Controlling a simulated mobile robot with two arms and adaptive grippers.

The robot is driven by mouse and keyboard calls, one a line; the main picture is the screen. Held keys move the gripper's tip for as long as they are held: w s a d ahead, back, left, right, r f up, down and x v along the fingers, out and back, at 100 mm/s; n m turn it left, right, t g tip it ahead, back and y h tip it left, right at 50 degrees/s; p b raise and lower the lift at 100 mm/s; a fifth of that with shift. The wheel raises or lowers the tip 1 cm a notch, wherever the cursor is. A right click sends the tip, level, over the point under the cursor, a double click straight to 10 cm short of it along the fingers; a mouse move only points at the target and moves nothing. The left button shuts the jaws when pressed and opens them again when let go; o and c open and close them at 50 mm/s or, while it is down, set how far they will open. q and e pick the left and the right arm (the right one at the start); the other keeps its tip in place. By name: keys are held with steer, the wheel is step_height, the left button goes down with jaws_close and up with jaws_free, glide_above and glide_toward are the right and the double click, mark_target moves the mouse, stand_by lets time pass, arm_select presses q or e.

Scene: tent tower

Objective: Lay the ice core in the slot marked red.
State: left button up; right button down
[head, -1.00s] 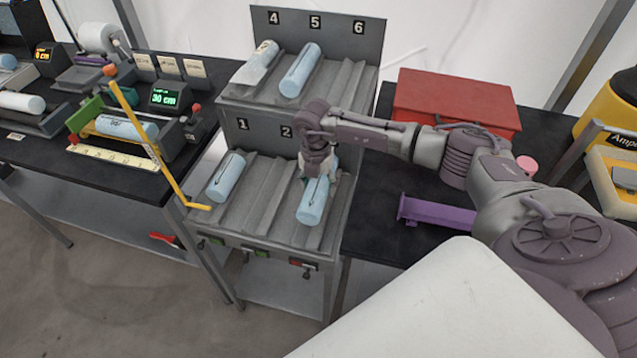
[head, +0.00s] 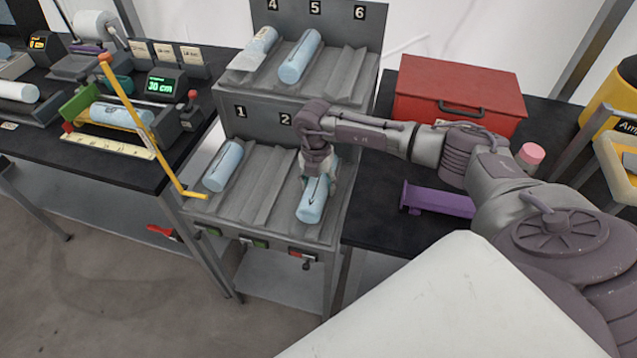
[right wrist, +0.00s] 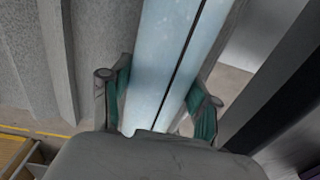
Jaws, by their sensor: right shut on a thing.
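A pale blue ice core (head: 312,203) with a dark line along it is at the right-hand lane of the lower rack (head: 262,212). A red tag (head: 302,253) is on the rack's front edge below that lane. My right gripper (head: 318,180) is shut on the core from above; the right wrist view also shows the core (right wrist: 178,60) between its two fingers (right wrist: 160,112). The core lies along the lane; whether it touches the bottom I cannot tell. My left gripper is not in view.
Another core (head: 223,166) lies in the left lane; the middle lane is empty. A red box (head: 458,100) and purple bracket (head: 440,200) are at right.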

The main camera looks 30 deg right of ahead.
steer(key=shift+f, duration=0.25)
stand_by(0.5)
steer(key=shift+c, duration=1)
jaws_free()
steer(key=r, duration=1.2)
steer(key=shift+w+a, duration=0.2)
